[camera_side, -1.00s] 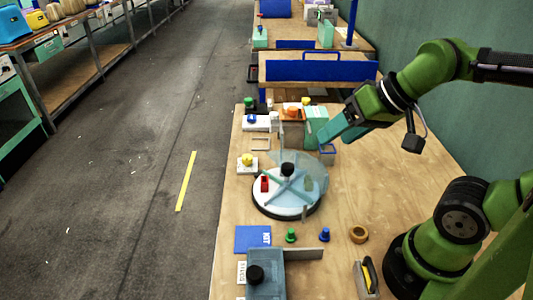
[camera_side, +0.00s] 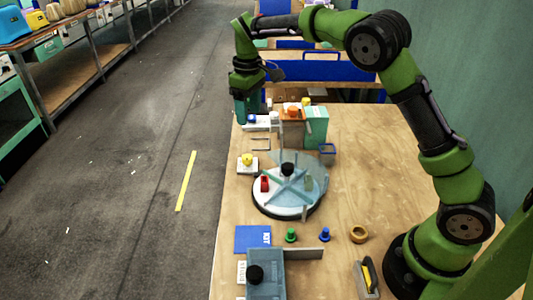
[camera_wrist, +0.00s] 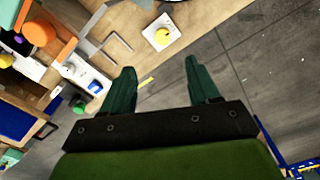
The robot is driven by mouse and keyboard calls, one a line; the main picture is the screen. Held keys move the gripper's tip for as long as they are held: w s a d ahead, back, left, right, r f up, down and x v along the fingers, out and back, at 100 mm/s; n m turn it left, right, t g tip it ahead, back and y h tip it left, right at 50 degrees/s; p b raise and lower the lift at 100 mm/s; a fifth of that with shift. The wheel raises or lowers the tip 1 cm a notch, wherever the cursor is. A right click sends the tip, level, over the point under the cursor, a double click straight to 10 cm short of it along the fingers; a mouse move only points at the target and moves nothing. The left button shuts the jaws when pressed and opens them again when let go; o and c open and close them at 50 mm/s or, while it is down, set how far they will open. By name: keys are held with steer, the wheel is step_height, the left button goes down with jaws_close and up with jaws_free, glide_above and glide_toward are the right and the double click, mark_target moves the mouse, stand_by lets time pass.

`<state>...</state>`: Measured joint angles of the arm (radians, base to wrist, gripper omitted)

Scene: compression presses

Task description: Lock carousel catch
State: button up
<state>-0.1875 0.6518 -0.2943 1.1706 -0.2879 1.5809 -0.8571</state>
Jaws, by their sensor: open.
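The carousel is a round white disc (camera_side: 276,206) with blue dividers, a clear cover and a black knob (camera_side: 288,169); a red block (camera_side: 264,184) sits in one compartment. A white block with a blue knob (camera_wrist: 70,59) is near my fingers. I cannot tell which part is the catch. My gripper (camera_wrist: 160,78) is open and empty, pointing down over the table's left edge, apart from these parts. In the side view, my gripper (camera_side: 241,117) hides the green button.
An orange knob (camera_side: 292,112) on a brown box and a teal box (camera_side: 316,127) stand behind the carousel. A bracket (camera_side: 260,143) lies between. Green and blue pegs, a wooden ring (camera_side: 358,234) and a press (camera_side: 266,282) are in front.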

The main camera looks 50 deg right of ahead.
mark_target(247, 157)
steer(key=f+n, duration=0.1)
steer(key=f, duration=0.8)
steer(key=w+f+n, duration=0.1)
steer(key=f, duration=0.4)
steer(key=shift+a+f+n, duration=0.3)
steer(key=shift+f, duration=0.05)
steer(key=c, duration=1)
steer(key=shift+c, duration=0.2)
